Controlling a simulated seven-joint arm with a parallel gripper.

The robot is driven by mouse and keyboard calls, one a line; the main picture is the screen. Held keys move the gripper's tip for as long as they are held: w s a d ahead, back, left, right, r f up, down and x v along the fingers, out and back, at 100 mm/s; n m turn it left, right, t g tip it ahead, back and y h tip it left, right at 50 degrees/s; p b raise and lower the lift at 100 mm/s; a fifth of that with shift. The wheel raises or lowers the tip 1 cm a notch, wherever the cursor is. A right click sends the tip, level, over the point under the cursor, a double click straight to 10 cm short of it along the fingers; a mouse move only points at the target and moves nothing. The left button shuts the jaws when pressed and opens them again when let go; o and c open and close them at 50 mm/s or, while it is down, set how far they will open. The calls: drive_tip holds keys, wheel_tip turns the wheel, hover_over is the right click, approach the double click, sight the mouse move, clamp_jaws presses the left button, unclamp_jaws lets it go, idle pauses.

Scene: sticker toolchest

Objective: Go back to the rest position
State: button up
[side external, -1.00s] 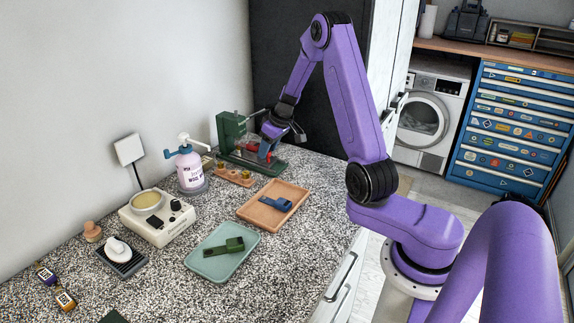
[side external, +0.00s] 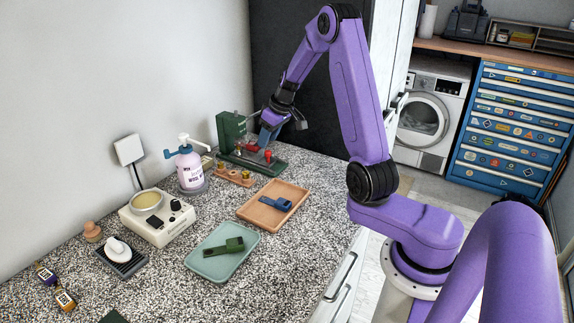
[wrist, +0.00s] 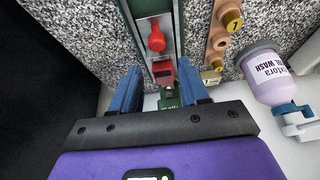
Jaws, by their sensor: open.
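My gripper (side external: 268,138) is above the green bench tool (side external: 232,134) at the back of the counter. In the wrist view my gripper (wrist: 158,88) has its two blue fingers apart, with nothing held between them. The green tool shows below them there, with a red knob (wrist: 156,40) and a red block (wrist: 163,72) along its rail. The rear part of the tool is hidden by my gripper in the wrist view.
A wooden strip with brass pieces (side external: 233,176) and a wash bottle (side external: 190,168) stand left of the tool. A brown tray (side external: 250,213) holds a blue part, and a teal tray (side external: 205,266) holds a green part. A white hotplate (side external: 170,232) stands further left. A dark panel (side external: 275,60) rises behind.

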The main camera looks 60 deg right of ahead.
drive_tip(key=shift+w+r, duration=0.25)
drive_tip(key=shift+a, duration=0.1)
drive_tip(key=s+a+r+n+g+y, duration=0.1)
drive_tip(key=s+a+r+n, duration=0.3)
drive_tip(key=a, duration=0.8)
drive_tip(key=s+a+n+g+y, duration=0.15)
drive_tip(key=s+a, duration=0.35)
drive_tip(key=a, duration=0.7)
drive_tip(key=s+a+n+g+h, duration=0.1)
drive_tip(key=s+n, duration=0.6)
drive_tip(key=s, duration=1.9)
drive_tip(key=shift+a+r+g+h, duration=0.35)
drive_tip(key=shift+a+r+h, duration=0.1)
drive_tip(key=shift+a+h, duration=0.1)
